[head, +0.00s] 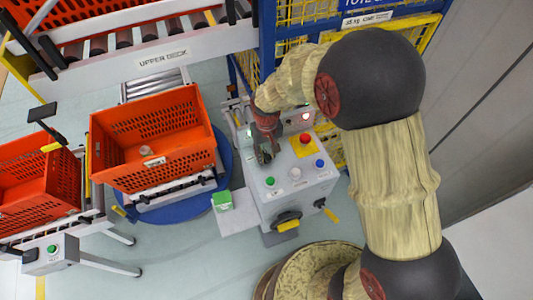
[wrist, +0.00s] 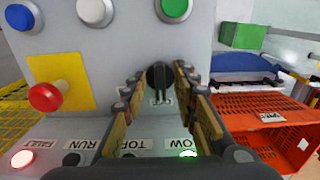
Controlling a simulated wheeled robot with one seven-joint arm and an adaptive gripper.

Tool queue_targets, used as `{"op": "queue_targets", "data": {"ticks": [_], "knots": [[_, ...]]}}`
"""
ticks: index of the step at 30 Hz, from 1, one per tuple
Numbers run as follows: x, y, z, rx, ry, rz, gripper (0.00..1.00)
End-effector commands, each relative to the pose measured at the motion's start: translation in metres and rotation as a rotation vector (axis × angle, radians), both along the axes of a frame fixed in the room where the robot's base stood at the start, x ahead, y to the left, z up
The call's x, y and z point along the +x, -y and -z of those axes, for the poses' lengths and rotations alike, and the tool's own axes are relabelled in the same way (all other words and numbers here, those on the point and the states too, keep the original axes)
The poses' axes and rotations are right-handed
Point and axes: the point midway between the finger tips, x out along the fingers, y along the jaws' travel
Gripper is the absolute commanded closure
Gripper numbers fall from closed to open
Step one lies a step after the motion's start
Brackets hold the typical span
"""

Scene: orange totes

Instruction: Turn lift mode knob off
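The black lift mode knob (wrist: 159,75) sits on the grey control box (head: 316,186). In the wrist view the panel appears upside down. My gripper (wrist: 159,84) is open, one finger on each side of the knob, and I see a gap between the knob and the fingers. A small label below the knob is partly hidden and hard to read. In the head view my gripper (head: 265,157) is over the left part of the box top and hides the knob.
A red mushroom button (wrist: 46,96) on a yellow plate (head: 301,146) and blue, white and green (wrist: 174,9) buttons share the panel. Lamps labelled LOW (wrist: 188,154) and FAULT (wrist: 22,160) glow. Orange totes (head: 152,135) stand left.

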Motion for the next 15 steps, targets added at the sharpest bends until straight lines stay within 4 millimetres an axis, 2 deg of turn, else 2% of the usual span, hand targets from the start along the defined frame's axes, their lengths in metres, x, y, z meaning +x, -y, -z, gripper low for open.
{"op": "queue_targets", "data": {"ticks": [8,11,15], "knots": [[0.001,0.0,-0.006,0.001,0.002,0.0,0.71],[0.001,0.0,-0.018,0.001,0.004,0.0,0.71],[0.002,-0.001,-0.045,0.002,0.006,0.0,0.71]]}}
